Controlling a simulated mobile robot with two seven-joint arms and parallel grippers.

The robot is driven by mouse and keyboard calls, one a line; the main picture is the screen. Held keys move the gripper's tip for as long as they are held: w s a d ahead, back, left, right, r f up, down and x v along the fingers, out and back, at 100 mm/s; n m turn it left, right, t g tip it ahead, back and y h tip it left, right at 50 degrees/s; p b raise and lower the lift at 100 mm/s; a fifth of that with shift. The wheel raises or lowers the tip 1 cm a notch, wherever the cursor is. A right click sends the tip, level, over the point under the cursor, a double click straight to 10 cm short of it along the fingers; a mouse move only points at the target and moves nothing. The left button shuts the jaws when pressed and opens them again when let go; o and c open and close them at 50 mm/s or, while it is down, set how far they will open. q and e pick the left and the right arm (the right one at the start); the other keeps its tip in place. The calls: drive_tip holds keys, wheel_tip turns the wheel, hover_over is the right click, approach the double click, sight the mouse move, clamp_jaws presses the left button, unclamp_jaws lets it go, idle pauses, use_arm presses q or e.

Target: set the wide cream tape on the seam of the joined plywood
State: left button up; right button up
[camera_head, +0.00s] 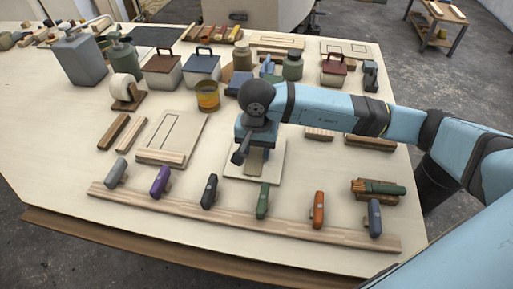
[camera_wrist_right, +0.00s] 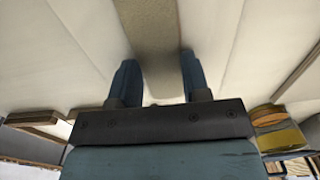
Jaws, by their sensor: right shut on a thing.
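The joined plywood (camera_head: 235,167) is a pale board lying flat on the bench, below my right gripper. My right gripper (camera_head: 250,148) is over it, pointing down, and partly hides it. A tan-cream strip, the wide cream tape (camera_head: 254,164), shows beneath the gripper on or just above the board. The seam cannot be made out; the tape and gripper cover the board's middle. Whether the tape touches the board along its length cannot be told. My left gripper is not in view.
A long wooden rail (camera_head: 290,230) with several coloured-handled tools lies in front of the board. A marked panel (camera_head: 175,132) lies to the left. A yellow-banded tin (camera_head: 207,97), a white roll on a stand (camera_head: 124,88) and lidded boxes (camera_head: 201,68) stand behind.

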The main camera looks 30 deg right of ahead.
drive_tip(key=o, duration=1)
wheel_tip(320, 180, up, 14)
drive_tip(key=shift+f, duration=0.1)
idle(0.5)
